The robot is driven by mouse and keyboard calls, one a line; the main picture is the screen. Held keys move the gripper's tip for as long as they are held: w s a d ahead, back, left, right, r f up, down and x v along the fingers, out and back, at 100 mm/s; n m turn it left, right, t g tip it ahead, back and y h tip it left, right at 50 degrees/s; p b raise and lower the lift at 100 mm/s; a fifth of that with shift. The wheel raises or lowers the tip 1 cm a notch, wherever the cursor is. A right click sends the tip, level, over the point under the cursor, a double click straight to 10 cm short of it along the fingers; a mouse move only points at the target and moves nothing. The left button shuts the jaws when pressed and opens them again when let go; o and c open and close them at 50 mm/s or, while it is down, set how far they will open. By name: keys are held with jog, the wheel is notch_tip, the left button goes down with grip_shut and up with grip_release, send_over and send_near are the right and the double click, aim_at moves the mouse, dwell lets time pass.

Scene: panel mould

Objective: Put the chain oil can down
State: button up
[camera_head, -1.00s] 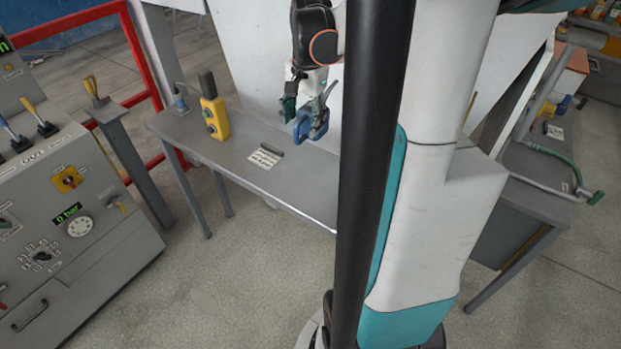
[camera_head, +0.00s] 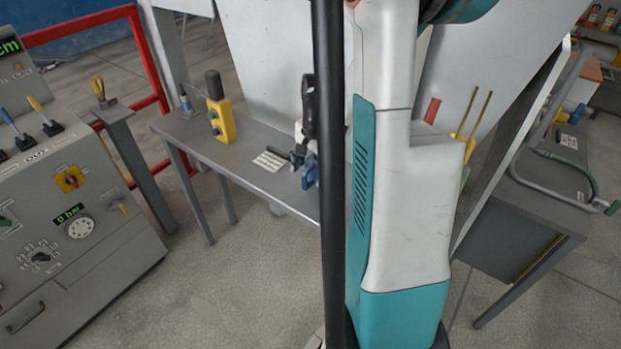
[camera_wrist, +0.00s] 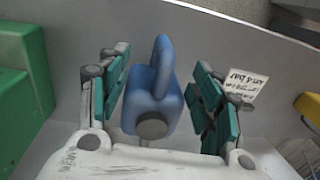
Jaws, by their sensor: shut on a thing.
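The chain oil can (camera_wrist: 152,98) is blue with a grey round cap and a loop handle, seen from above between my green fingers in the wrist view. My gripper (camera_wrist: 160,85) is shut on it. In the head view the blue can (camera_head: 311,177) shows low by the grey table (camera_head: 240,178), beside my dark column, which hides part of it and of my gripper (camera_head: 303,158). I cannot tell whether the can's base touches the tabletop.
A white printed card (camera_head: 268,161) lies on the table left of the can, with a dark bar beside it. A yellow pendant box (camera_head: 221,120) stands farther left. A green block (camera_wrist: 20,70) shows at the wrist view's left. The table's front left is clear.

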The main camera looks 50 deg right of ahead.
aim_at(311, 183)
jog(key=shift+f+b, duration=0.4)
jog(key=shift+f, duration=1.3)
jog(key=shift+f, duration=0.1)
jog(key=o, duration=1.9)
jog(key=r+p, duration=0.1)
jog(key=r, duration=0.3)
jog(key=r+p, duration=0.1)
jog(key=r, duration=0.3)
jog(key=s+r+p, duration=0.1)
jog(key=r, duration=0.3)
jog(key=shift+s+r, duration=0.1)
jog(key=shift+r, duration=0.05)
